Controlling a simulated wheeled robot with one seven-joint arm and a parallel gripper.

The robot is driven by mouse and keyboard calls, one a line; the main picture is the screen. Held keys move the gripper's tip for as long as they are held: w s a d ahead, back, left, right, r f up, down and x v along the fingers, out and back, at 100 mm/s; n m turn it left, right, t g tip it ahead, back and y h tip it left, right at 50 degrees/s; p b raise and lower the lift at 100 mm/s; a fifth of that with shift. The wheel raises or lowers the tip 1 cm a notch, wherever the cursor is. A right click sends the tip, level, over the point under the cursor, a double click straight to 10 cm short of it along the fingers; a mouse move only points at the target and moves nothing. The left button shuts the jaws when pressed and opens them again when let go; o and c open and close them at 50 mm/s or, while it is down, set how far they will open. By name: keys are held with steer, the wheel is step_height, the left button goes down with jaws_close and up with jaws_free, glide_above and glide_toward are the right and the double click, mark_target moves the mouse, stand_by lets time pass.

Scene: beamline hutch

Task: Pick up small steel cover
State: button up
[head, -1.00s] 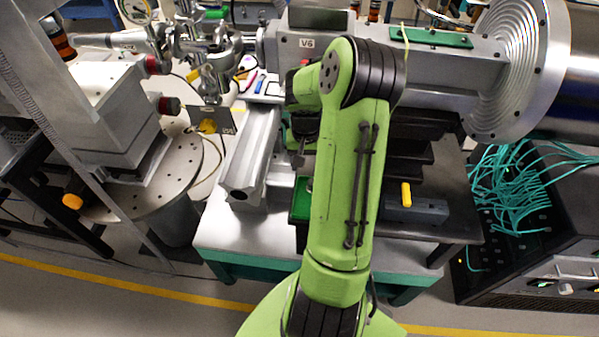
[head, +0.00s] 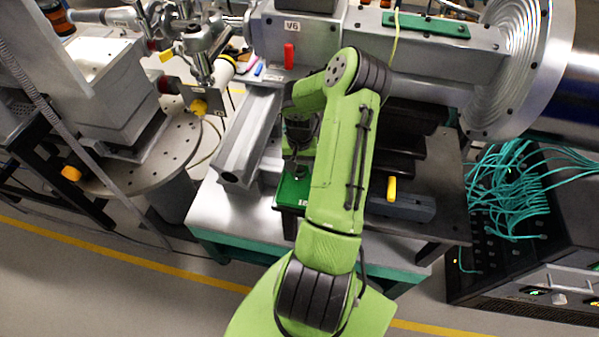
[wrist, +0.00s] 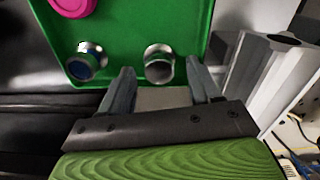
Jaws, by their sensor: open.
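A small steel cover (wrist: 158,66), round and hollow-looking, sits in a green tray (wrist: 130,30) in the wrist view. A second small steel round piece (wrist: 88,62) with a blue part is to its left near the tray's corner. My gripper (wrist: 161,75) is open, its two fingers either side of the steel cover's near side, with no visible grip on it. In the head view my gripper (head: 296,172) points down over the green tray (head: 291,195), and the small pieces are hidden or too small to make out.
A pink round piece (wrist: 72,5) lies farther up in the tray. A grey metal rail (head: 250,135) runs close on the tray's left. A dark block with a yellow part (head: 391,188) stands to the right, and a large steel flange (head: 525,70) behind.

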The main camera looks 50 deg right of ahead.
mark_target(300, 168)
steer(key=c, duration=1.1)
steer(key=shift+r, duration=0.5)
steer(key=shift+c, duration=0.2)
step_height(300, 168, up, 2)
steer(key=shift+r, duration=0.25)
steer(key=s+a+b, duration=0.3)
steer(key=a, duration=0.5)
steer(key=s+a+b, duration=0.3)
steer(key=s+a, duration=0.1)
steer(key=a, duration=0.4)
steer(key=shift+a, duration=0.3)
